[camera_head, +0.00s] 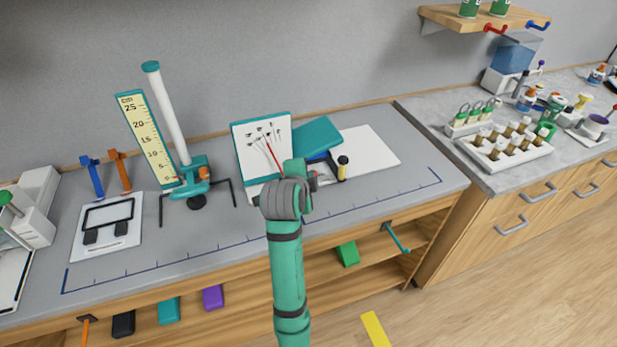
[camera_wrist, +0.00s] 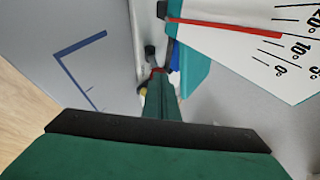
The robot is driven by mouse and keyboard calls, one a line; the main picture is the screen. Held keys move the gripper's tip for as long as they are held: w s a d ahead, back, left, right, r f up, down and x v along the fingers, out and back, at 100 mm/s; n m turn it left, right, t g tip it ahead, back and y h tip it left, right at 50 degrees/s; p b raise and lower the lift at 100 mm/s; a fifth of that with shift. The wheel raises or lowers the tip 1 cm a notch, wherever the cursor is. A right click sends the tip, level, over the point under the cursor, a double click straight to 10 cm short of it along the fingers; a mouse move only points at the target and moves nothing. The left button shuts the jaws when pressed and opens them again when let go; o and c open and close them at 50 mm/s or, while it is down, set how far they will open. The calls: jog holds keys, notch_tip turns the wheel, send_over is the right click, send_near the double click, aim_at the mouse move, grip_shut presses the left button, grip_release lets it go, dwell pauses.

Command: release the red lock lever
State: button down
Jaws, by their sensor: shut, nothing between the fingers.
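A small red piece (camera_wrist: 156,70), probably the red lock lever, shows at the tips of my gripper (camera_wrist: 161,78) in the wrist view. It is mostly hidden, and I cannot tell whether the fingers touch it. My gripper's green fingers are together with nothing held. In the head view, my arm reaches the device with the white dial panel (camera_head: 249,139), and my wrist hides much of its front. The dial's red needle (camera_wrist: 235,28) is large in the wrist view. A black and yellow knob (camera_head: 343,167) stands just right of my gripper.
A tall scale (camera_head: 147,138) with a white tube (camera_head: 168,115) stands to the left. The bench (camera_head: 225,232) is bare in front of it. A vial rack (camera_head: 505,155) is on the right counter.

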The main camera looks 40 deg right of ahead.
jog(key=shift+w+d+r, duration=0.2)
jog(key=shift+w+r, duration=0.1)
jog(key=shift+w, duration=0.2)
dwell(0.7)
jog(key=shift+w+d+r, duration=0.1)
jog(key=shift+w+r, duration=0.3)
jog(key=shift+w, duration=0.45)
jog(key=shift+r, duration=0.8)
